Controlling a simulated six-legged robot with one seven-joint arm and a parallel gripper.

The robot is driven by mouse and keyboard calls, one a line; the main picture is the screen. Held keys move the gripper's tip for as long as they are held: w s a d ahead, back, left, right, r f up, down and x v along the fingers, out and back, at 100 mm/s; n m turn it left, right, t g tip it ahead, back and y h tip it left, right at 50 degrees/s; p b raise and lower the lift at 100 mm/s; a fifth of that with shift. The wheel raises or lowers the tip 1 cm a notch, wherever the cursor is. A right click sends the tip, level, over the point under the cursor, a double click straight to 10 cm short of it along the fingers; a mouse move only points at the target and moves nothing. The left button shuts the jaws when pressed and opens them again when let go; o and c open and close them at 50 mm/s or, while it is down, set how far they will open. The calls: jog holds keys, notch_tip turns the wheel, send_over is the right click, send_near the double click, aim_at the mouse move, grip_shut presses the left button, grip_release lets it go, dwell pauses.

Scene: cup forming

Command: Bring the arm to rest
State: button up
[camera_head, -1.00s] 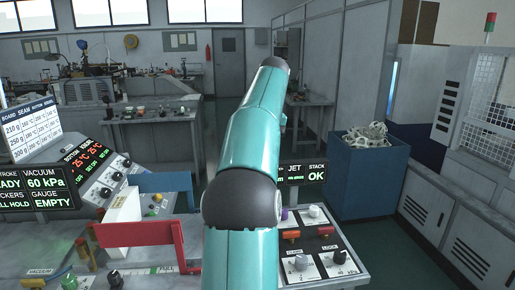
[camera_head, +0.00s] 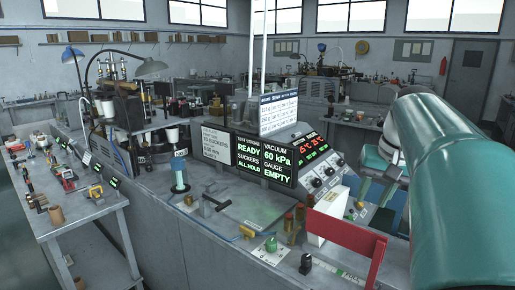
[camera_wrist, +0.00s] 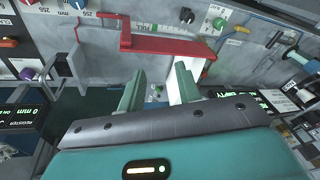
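My arm (camera_head: 450,190) is teal and fills the right side of the head view. My gripper (camera_wrist: 160,82) shows in the wrist view with its two green fingers spread apart and nothing held between them. Beyond the fingers are a white block (camera_wrist: 180,88) and a red bracket (camera_wrist: 165,44) on the grey machine.
A grey machine bench (camera_head: 225,240) runs across the middle, with a display reading READY, 60 kPa and EMPTY (camera_head: 264,158). A side table (camera_head: 85,207) with tools stands at the left.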

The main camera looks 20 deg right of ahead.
jog(key=a+f+n+t, duration=0.1)
jog(key=a+f+n, duration=0.15)
jog(key=a, duration=0.75)
jog(key=a+f+n, duration=0.2)
jog(key=a+f, duration=0.2)
jog(key=a, duration=0.6)
jog(key=s+a+f+n+t, duration=0.1)
jog(key=s+a+f+n, duration=0.2)
jog(key=s+a+f, duration=0.3)
jog(key=a+f, duration=0.2)
jog(key=a, duration=0.2)
jog(key=shift+f+t, duration=0.3)
jog(key=shift+f, duration=0.05)
jog(key=shift+s+d, duration=0.1)
jog(key=shift+d, duration=0.1)
